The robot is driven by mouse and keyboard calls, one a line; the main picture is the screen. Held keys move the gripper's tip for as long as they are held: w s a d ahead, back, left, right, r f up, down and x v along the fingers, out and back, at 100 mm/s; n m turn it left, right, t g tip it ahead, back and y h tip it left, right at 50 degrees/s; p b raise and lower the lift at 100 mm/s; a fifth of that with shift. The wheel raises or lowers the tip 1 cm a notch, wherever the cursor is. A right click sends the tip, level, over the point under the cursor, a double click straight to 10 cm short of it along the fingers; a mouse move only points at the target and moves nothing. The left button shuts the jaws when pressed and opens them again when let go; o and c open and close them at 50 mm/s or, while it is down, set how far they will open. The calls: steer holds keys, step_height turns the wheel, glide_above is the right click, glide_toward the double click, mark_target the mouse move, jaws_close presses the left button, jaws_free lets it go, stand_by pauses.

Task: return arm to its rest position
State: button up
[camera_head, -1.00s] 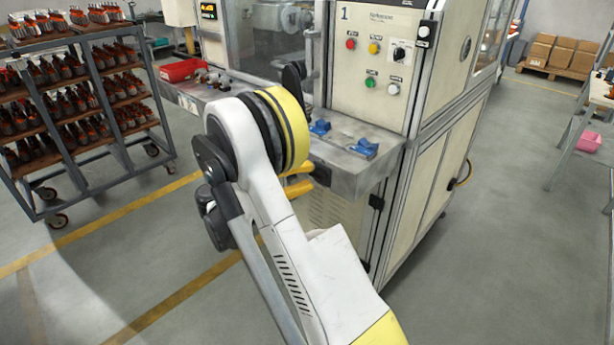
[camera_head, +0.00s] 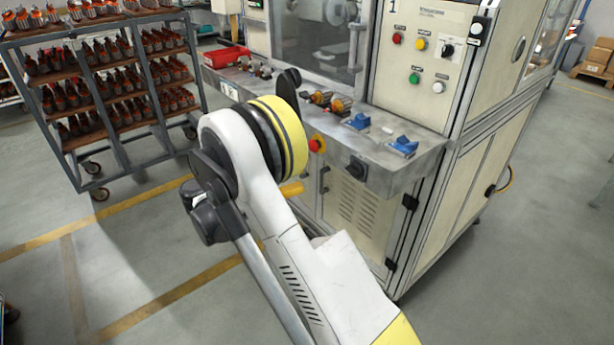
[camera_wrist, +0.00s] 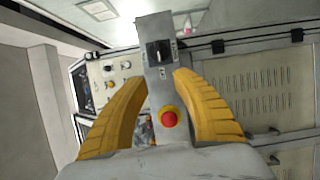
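My arm (camera_head: 285,235) reaches up from the bottom of the head view toward the front of the winding machine (camera_head: 425,75). In that view it hides most of my gripper, and only a yellow finger (camera_head: 291,189) shows below the elbow, in front of the machine's lower front. In the wrist view, the two yellow fingers of my gripper (camera_wrist: 160,76) are spread apart with nothing held between them. Beyond them, a red button (camera_wrist: 169,118) and a black switch on the machine show, apparently not touched.
The machine's front ledge (camera_head: 375,175) carries blue fixtures (camera_head: 404,146), copper-wound armatures (camera_head: 338,103) and a red bin (camera_head: 226,57). A rack (camera_head: 82,90) of armatures stands at left. Bare floor with yellow lines lies left of the arm; the right floor is also clear.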

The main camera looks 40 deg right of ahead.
stand_by(0.4)
steer(key=s+r+n+t+y, duration=0.4)
steer(key=s+t+y, duration=0.1)
steer(key=t+y, duration=0.2)
steer(key=s+a+f+t+y, duration=0.1)
steer(key=s+a+t+y, duration=0.2)
steer(key=s+a+y, duration=0.2)
steer(key=s+a+t+y, duration=0.2)
steer(key=s+a+y, duration=0.3)
steer(key=a, duration=0.7)
steer(key=s, duration=0.2)
steer(key=shift+s+a+f+m+t, duration=0.2)
steer(key=shift+s+f+m+t, duration=0.1)
steer(key=shift+s+f+t, duration=0.1)
